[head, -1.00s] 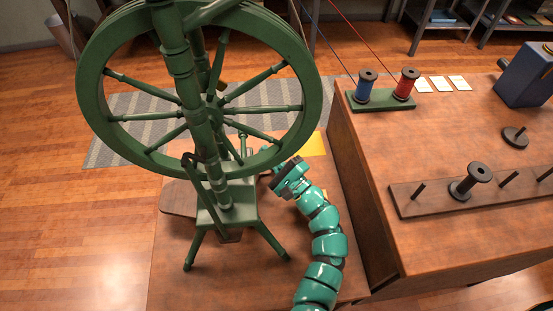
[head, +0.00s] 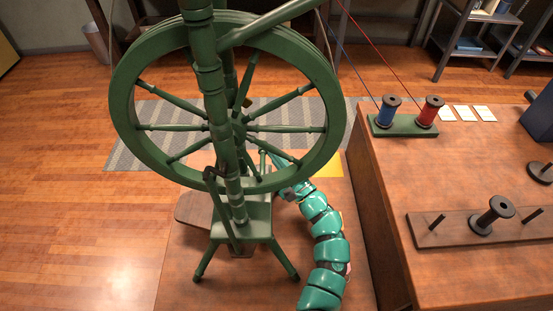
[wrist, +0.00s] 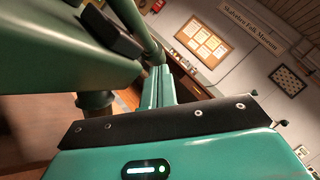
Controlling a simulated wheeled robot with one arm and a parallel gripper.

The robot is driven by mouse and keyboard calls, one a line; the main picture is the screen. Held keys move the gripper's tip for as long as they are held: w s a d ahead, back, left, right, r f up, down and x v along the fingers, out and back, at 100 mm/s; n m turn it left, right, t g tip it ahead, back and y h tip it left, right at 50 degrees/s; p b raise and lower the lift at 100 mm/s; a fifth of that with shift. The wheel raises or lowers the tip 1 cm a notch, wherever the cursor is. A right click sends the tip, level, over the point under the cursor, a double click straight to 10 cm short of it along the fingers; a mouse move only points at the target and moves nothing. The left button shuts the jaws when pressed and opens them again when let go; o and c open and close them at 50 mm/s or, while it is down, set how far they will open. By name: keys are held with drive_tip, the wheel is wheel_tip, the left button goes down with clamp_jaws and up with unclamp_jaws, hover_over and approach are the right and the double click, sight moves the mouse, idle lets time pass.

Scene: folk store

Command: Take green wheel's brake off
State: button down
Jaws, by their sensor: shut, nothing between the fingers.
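The green spinning wheel (head: 330,135) stands upright on its green stool-like frame (head: 240,222) in the head view. In the wrist view my gripper (wrist: 160,86) is shut and empty, close beside large green wooden parts (wrist: 60,45) of the wheel. A dark block (wrist: 112,32) sits against the green part at the upper left; I cannot tell whether it is the brake.
The wooden table at right (head: 400,185) holds a green spool stand (head: 405,128) with blue and red spools, and a dark peg rack (head: 455,230). Threads run from the spools towards the top. A striped rug (head: 135,150) and open floor lie beyond and left.

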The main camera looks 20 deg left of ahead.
drive_tip(key=shift+w+a+r, duration=0.1)
drive_tip(key=shift+w+r, duration=0.1)
drive_tip(key=shift+r, duration=0.5)
idle(1.0)
